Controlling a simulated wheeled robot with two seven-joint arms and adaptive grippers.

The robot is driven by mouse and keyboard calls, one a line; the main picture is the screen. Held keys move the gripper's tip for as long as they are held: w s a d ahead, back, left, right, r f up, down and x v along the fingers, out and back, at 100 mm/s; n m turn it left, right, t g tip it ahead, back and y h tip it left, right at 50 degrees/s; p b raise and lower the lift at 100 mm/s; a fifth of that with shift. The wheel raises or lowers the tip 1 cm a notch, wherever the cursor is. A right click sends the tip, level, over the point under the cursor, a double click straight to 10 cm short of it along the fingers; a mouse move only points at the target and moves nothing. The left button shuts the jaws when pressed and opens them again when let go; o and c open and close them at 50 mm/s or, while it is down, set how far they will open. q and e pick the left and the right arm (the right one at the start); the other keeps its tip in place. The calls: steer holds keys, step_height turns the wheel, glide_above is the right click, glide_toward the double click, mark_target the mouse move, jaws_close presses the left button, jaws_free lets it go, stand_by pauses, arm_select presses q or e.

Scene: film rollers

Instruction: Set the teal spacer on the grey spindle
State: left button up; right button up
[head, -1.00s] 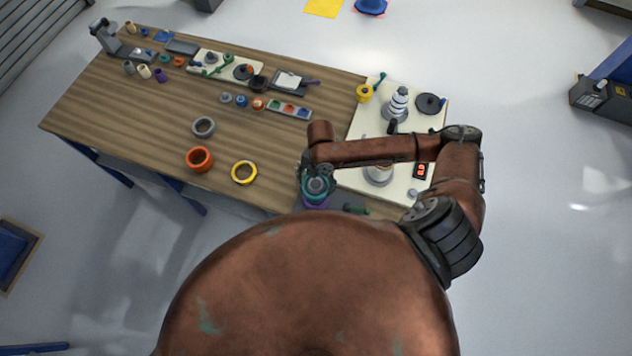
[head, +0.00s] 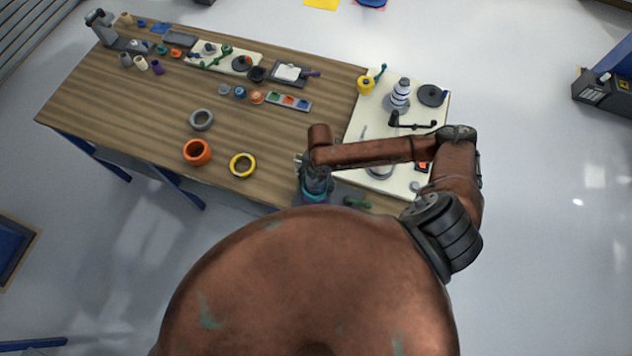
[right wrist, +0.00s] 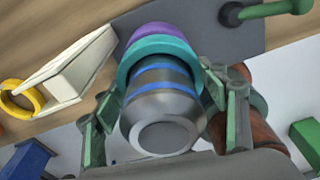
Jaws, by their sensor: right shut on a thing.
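The grey spindle (right wrist: 160,105) has blue bands and points up at the camera in the right wrist view. The teal spacer (right wrist: 135,58) is around it, on top of a purple ring (right wrist: 155,30); whether the two touch is unclear. My right gripper (right wrist: 163,90) has its green-sided fingers on either side of the spindle and is shut on the teal spacer. In the head view my right gripper (head: 313,180) is at the table's front edge and hides most of the spindle, with teal (head: 315,198) showing below. My left gripper is out of view.
An orange ring (head: 197,152), a yellow ring (head: 242,165) and a grey ring (head: 201,119) lie left of my gripper. A cream board (head: 360,112) at right holds a banded cone (head: 400,92) and a black bar (head: 412,124). A green handle (head: 356,203) is close by on the right.

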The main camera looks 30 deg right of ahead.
steer(key=shift+f, duration=0.25)
steer(key=o, duration=1.3)
steer(key=shift+r, duration=0.1)
steer(key=r, duration=0.8)
steer(key=d+r, duration=0.1)
steer(key=r, duration=0.2)
steer(key=shift+w+d+r, duration=0.1)
steer(key=shift+w+r, duration=0.3)
